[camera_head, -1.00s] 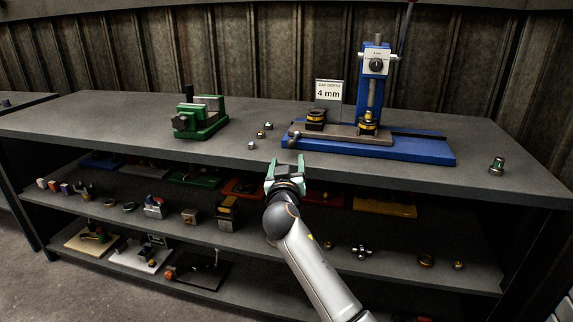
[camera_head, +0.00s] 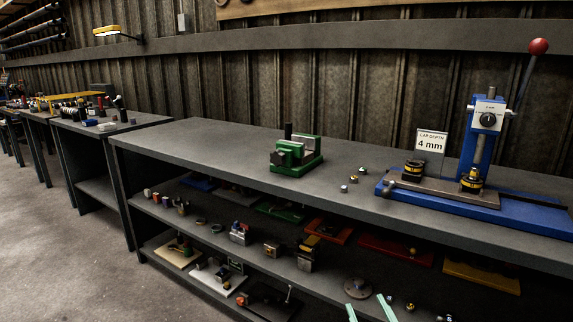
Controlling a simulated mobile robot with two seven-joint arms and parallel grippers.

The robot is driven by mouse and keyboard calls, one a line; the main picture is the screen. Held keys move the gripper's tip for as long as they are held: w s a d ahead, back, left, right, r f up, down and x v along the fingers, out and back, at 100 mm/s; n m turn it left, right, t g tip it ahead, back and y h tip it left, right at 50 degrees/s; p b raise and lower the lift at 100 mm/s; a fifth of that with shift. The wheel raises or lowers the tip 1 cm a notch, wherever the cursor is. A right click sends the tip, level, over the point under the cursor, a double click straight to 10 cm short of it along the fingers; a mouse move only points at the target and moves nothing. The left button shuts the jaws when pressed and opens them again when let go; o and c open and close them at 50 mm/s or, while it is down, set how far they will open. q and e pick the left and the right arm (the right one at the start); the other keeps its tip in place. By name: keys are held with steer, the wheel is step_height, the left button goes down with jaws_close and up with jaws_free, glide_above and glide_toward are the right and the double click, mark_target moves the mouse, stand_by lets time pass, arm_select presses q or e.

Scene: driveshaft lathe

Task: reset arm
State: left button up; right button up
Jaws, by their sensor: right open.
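My right gripper (camera_head: 369,310) shows only by its two pale green fingertips at the bottom edge of the head view, right of centre. The fingers are apart with nothing between them. The gripper is in front of the lower shelf, below the bench top, touching nothing that I can see. The rest of my right arm is out of the picture. My left arm and gripper are not in view.
The grey bench (camera_head: 215,147) carries a green vise (camera_head: 297,157), several small metal parts, and a blue press (camera_head: 478,150) with a red-knobbed lever. A sign (camera_head: 430,142) reads 4 mm. Shelves below hold many parts. Open floor (camera_head: 70,235) lies at left.

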steer(key=s+a+r+n+y+p, duration=0.1)
steer(key=s+r+y, duration=0.1)
steer(key=s, duration=0.6)
steer(key=s+a+r+n+y+p, duration=0.1)
steer(key=s+r+y, duration=0.15)
steer(key=s, duration=0.55)
arm_select(q)
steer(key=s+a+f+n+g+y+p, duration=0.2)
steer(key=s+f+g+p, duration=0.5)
steer(key=p, duration=1.4)
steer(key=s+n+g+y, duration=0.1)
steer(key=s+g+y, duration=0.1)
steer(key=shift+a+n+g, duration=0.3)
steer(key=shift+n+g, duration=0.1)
arm_select(e)
steer(key=s+d+f+m+g+h, duration=0.2)
steer(key=s+f+m+g+h, duration=0.2)
steer(key=s+f+g, duration=0.4)
steer(key=shift+s+d+g, duration=0.2)
steer(key=shift+s+g, duration=0.15)
steer(key=shift+g, duration=0.05)
steer(key=shift+r, duration=0.1)
